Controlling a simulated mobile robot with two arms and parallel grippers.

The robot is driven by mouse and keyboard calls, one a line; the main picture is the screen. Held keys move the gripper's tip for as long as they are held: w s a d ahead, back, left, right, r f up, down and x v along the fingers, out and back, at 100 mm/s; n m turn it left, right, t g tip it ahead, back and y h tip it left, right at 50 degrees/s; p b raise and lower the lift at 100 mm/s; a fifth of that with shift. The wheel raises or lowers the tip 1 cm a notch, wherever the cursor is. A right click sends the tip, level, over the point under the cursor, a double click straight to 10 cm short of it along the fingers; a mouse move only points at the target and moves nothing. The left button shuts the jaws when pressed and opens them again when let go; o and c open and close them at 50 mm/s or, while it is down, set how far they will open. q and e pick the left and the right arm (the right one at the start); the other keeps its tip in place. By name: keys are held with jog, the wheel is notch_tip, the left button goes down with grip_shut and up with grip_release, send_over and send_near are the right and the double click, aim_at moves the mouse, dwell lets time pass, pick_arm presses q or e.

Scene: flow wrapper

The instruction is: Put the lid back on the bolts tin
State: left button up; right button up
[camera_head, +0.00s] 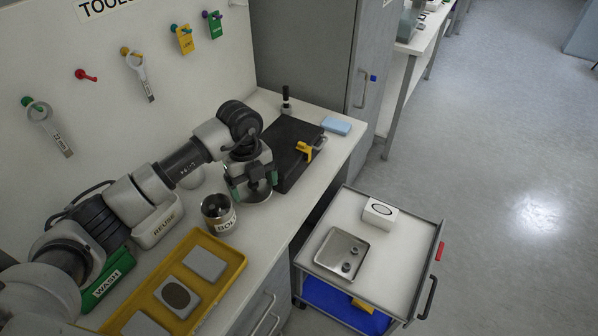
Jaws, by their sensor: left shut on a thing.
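The bolts tin (220,214) is an open metal can with a "BOL..." label, standing upright on the white bench. Dark contents show inside its mouth. My left gripper (252,183) is to the right of and behind the tin, shut on a round metal lid (258,193). The lid is close to the bench top and apart from the tin; I cannot tell whether it touches the bench. My right gripper is not in view.
A yellow tray (237,262) with grey pieces lies in front of the tin. A white REUSE bin (158,226) and green WASH bin (107,278) are to the left. A black case (290,165) lies behind the gripper. A trolley (385,245) stands right of the bench.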

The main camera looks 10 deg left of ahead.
pick_arm(q)
jog(key=s+a+r+n+p, duration=0.2)
jog(key=a+n+p, duration=0.15)
jog(key=a, duration=0.55)
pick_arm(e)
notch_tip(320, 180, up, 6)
pick_arm(q)
jog(key=shift+m, duration=0.35)
jog(key=shift+a+f+b, duration=0.25)
jog(key=shift+f+b, duration=0.9)
jog(key=shift+f, duration=0.45)
jog(key=shift+a+f+b, duration=0.2)
jog(key=shift+f+b, duration=0.9)
jog(key=shift+f, duration=0.5)
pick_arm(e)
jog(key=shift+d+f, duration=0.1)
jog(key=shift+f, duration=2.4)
pick_arm(q)
jog(key=shift+r, duration=0.1)
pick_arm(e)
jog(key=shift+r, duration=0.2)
pick_arm(q)
jog(key=shift+f, duration=0.2)
jog(key=o, duration=0.8)
jog(key=shift+c, duration=0.2)
